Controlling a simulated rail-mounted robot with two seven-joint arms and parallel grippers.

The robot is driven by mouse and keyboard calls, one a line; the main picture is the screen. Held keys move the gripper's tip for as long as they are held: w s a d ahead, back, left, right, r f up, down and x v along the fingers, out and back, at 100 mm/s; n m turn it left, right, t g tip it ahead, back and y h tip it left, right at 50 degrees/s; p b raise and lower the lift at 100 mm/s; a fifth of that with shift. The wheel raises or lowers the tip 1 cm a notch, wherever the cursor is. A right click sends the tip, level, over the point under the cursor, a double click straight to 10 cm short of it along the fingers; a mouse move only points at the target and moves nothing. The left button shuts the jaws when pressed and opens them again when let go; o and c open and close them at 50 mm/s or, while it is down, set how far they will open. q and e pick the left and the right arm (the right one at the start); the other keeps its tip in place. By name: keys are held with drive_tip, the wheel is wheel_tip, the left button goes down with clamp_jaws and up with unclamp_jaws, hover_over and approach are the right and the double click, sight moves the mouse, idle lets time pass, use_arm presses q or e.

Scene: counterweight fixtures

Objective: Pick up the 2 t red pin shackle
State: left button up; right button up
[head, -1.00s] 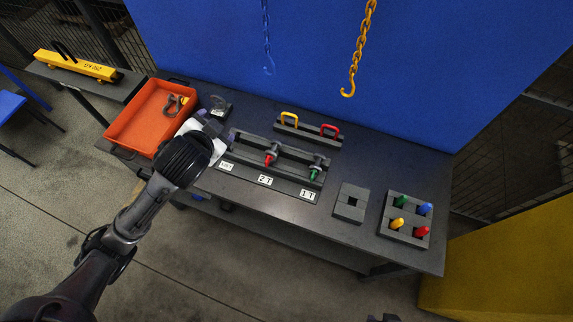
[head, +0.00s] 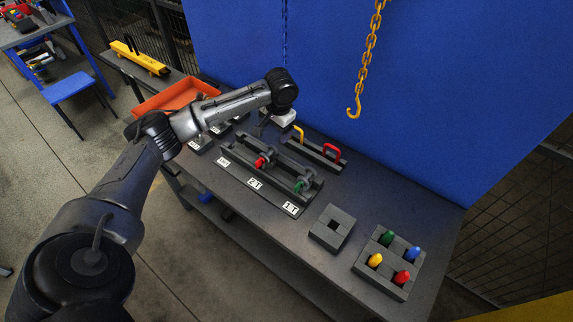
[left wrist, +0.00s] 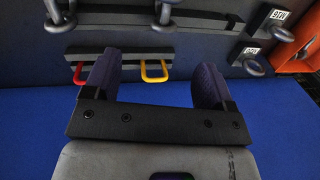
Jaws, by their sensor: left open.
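The red pin shackle (head: 262,161) sits in the dark rack behind the 2 T label (head: 255,183). In the left wrist view a grey shackle at the top edge (left wrist: 165,14) is probably the same one; its pin colour does not show there. My left gripper (left wrist: 158,62) is open and empty, its two purple-grey fingers apart beyond the rack, near the yellow and red handles. In the head view its white body shows, but its fingertips are hidden. My right gripper is not in view.
A green pin shackle (head: 299,186) stands beside it. The yellow handle (head: 299,133) and red handle (head: 331,152) stand behind the rack. A yellow chain hook (head: 354,108) hangs above. A square block (head: 332,228) and a peg block (head: 388,262) are at right. An orange tray (head: 172,97) is at left.

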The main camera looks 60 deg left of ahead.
use_arm(q)
drive_tip(key=a+f, duration=0.1)
hover_over(269, 153)
wheel_tip(269, 153, down, 6)
drive_tip(key=shift+w+d+f+n+b, duration=0.1)
drive_tip(key=shift+w+f+n+b, duration=0.05)
drive_tip(key=shift+f+b, duration=0.2)
drive_tip(key=shift+w+d+f+n+b, duration=0.1)
drive_tip(key=shift+w+f+n+b, duration=0.1)
drive_tip(key=shift+f, duration=0.25)
drive_tip(key=f, duration=0.4)
drive_tip(key=shift+s+a+b, duration=0.25)
drive_tip(key=shift+s+b, duration=0.05)
drive_tip(key=shift+f, duration=0.45)
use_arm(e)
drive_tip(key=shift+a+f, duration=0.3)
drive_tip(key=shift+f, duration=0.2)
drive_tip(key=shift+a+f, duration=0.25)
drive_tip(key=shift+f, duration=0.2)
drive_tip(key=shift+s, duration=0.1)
use_arm(q)
drive_tip(key=c, duration=1.3)
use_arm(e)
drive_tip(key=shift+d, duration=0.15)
